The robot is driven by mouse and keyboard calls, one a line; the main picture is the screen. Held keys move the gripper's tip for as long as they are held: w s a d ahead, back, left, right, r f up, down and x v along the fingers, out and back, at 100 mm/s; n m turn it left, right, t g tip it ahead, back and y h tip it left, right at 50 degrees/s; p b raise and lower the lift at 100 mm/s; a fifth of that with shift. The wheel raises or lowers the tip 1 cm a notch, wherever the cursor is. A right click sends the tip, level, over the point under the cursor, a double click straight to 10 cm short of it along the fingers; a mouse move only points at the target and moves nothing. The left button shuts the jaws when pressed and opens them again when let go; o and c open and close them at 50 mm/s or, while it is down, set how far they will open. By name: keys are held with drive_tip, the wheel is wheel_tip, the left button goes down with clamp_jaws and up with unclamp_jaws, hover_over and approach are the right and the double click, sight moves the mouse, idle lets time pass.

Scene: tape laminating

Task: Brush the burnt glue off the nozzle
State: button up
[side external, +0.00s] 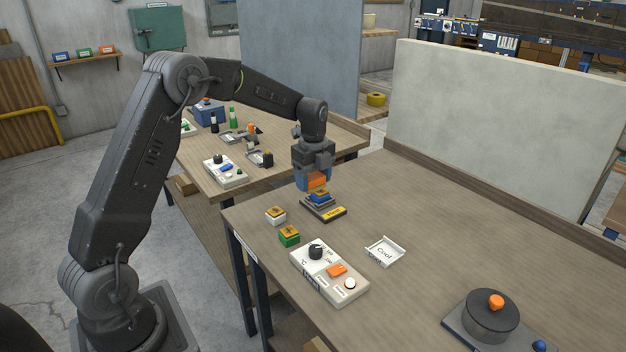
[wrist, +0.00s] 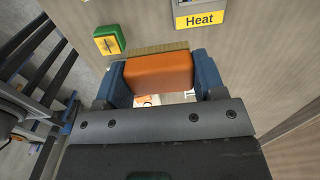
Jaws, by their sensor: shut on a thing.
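My gripper (side external: 314,178) is shut on an orange brush (wrist: 158,73), held between its two blue fingers. A strip of tan bristles shows along the brush's far edge in the wrist view. In the side external view the orange of the brush (side external: 318,181) shows just above a dark stand (side external: 322,208) with a blue part and a yellow label. In the wrist view a yellow label (wrist: 200,20) reads "Heat". I cannot make out the nozzle or any burnt glue, and cannot tell whether the brush touches the stand.
A white box (side external: 275,216) and a green box (side external: 289,237), both yellow-topped, stand at the left edge. A control panel (side external: 315,272), a white "Cool" tray (side external: 385,252) and a dark round pot (side external: 481,318) are nearer the camera. The table's right middle is clear; a grey panel (side external: 500,125) stands behind.

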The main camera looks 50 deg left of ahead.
approach(324, 193)
drive_tip(key=a+r, duration=0.1)
drive_tip(key=a, duration=0.3)
drive_tip(key=shift+d+f, duration=0.2)
drive_tip(key=shift+f, duration=3.4)
drive_tip(key=shift+d+f, duration=0.2)
drive_tip(key=shift+f, duration=0.05)
drive_tip(key=shift+d+f, duration=0.15)
drive_tip(key=shift+d, duration=0.25)
drive_tip(key=shift+c, duration=0.2)
drive_tip(key=shift+d, duration=1.15)
drive_tip(key=shift+a+f, duration=0.1)
drive_tip(key=shift+a, duration=1.6)
wheel_tip(324, 193, up, 8)
drive_tip(key=shift+r, duration=0.2)
drive_tip(key=shift+s, duration=0.1)
